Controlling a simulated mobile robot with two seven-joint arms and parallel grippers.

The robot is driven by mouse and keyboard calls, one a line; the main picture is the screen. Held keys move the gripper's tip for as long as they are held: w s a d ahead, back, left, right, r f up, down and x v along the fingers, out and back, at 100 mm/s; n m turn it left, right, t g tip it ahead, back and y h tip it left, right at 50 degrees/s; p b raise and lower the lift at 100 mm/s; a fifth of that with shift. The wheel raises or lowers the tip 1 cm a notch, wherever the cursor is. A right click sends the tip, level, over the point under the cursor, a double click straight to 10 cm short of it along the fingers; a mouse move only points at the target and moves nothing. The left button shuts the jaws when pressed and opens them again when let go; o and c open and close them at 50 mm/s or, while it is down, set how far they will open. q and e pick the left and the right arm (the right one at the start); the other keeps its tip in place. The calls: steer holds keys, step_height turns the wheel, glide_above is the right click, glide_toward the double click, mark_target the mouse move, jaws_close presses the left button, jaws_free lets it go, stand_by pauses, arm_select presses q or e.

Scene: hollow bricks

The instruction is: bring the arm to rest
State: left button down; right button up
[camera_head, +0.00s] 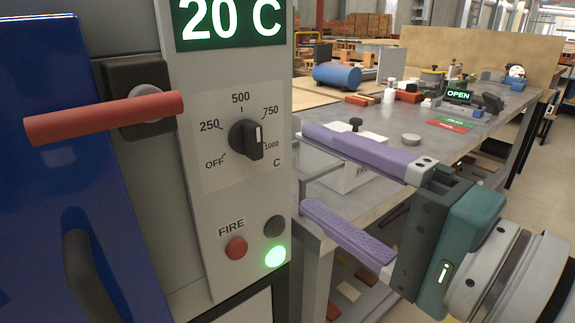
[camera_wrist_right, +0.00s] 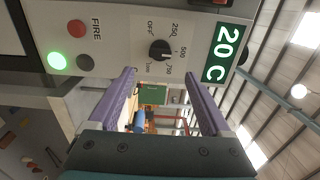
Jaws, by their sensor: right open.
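My right gripper (camera_head: 306,168) comes in from the right with its two purple fingers spread and nothing between them. Its fingertips are close to the right edge of the grey control panel (camera_head: 190,190); I cannot tell whether they touch it. In the right wrist view my gripper (camera_wrist_right: 159,74) is open and empty, with the panel beyond the fingertips. The panel carries a black dial knob (camera_head: 246,139), turned toward the right side of its scale, a red FIRE button (camera_head: 236,248) and a lit green lamp (camera_head: 275,256). My left gripper is not in view.
A display (camera_head: 230,22) reads 20 C. A red handle (camera_head: 105,117) sticks out beside a blue door (camera_head: 60,190) at left.

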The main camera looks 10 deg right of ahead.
steer(key=s+a+f+n+g+p, duration=0.1)
steer(key=s+a+n+g+p, duration=0.1)
steer(key=s+n+g+p, duration=0.5)
steer(key=s+d+n+g+h+p, duration=0.5)
steer(key=s+d+n+h+p, duration=0.3)
steer(key=s+d, duration=0.45)
step_height(320, 180, up, 35)
steer(key=m+p, duration=0.1)
steer(key=p, duration=3.2)
steer(key=shift+w+h, duration=0.25)
steer(key=shift+h, duration=0.15)
